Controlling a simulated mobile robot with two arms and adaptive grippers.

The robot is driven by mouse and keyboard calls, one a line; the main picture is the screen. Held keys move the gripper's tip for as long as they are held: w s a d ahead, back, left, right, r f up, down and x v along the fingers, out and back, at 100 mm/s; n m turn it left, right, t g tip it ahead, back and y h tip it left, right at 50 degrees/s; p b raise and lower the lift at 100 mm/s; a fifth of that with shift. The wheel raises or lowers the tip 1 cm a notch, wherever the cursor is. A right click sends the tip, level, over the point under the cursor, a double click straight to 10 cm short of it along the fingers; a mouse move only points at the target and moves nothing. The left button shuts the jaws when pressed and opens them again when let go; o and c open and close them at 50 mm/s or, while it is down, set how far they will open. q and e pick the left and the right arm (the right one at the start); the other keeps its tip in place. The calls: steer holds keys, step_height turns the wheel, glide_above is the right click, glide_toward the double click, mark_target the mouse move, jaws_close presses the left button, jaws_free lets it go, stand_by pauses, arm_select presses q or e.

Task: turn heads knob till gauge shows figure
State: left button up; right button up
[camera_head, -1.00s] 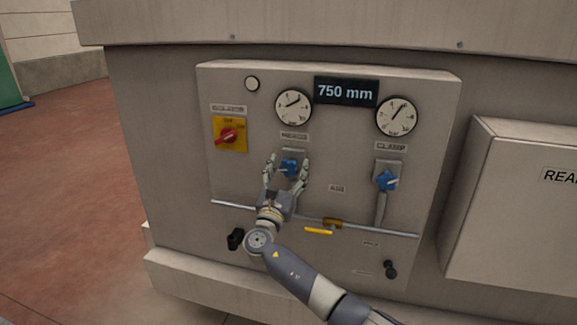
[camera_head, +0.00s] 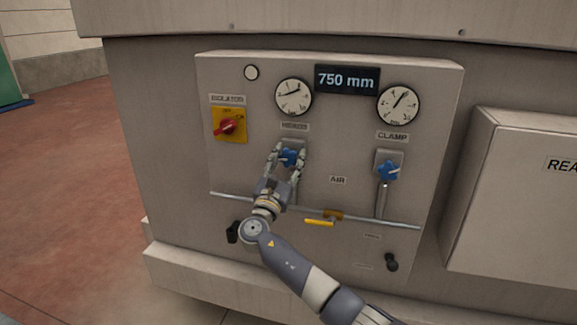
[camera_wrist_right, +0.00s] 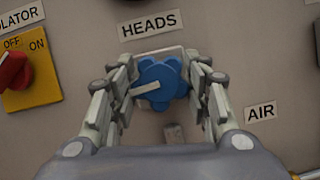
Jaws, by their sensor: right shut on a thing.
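The blue HEADS knob (camera_head: 290,157) sits on a grey plate under the HEADS label. It also shows in the wrist view (camera_wrist_right: 159,83), its pale pointer mark aimed left and slightly down. My right gripper (camera_head: 289,152) is shut on this knob, one finger on each side; in the wrist view the fingers (camera_wrist_right: 162,85) flank it. The HEADS gauge (camera_head: 294,97) is a round white dial above, its needle pointing right and slightly up; its figures are too small to read. My left gripper is not in view.
The CLAMP gauge (camera_head: 398,104) and blue CLAMP knob (camera_head: 387,172) are at right. A display (camera_head: 347,80) reads 750 mm. The red isolator switch (camera_head: 229,126) is at left. A pipe (camera_head: 358,220) with a yellow lever (camera_head: 319,222) runs below. A box (camera_head: 520,190) juts out at right.

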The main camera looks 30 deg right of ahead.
steer(key=m+g+b, duration=0.1)
steer(key=m+b, duration=0.2)
steer(key=m+g+h+b, duration=0.1)
steer(key=m+g+b, duration=0.1)
steer(key=m+b, duration=0.2)
steer(key=m+g+b, duration=0.2)
steer(key=m+b, duration=0.2)
steer(key=shift+f, duration=0.2)
steer(key=shift+m+g+b, duration=0.3)
steer(key=shift+m+b, duration=0.2)
steer(key=shift+m, duration=0.1)
steer(key=m+g+b, duration=0.1)
steer(key=m, duration=0.2)
steer(key=shift+r+b, duration=0.15)
steer(key=shift+b, duration=0.2)
steer(key=shift+r+m+g+y+b, duration=0.1)
steer(key=shift+m+g+y+b, duration=0.25)
steer(key=shift+m, duration=0.65)
steer(key=shift+m+g+y, duration=0.25)
steer(key=shift+m+y, duration=0.2)
steer(key=shift+m, duration=0.75)
steer(key=shift+m+y, duration=0.5)
steer(key=shift+m, duration=0.8)
steer(key=o, duration=1.1)
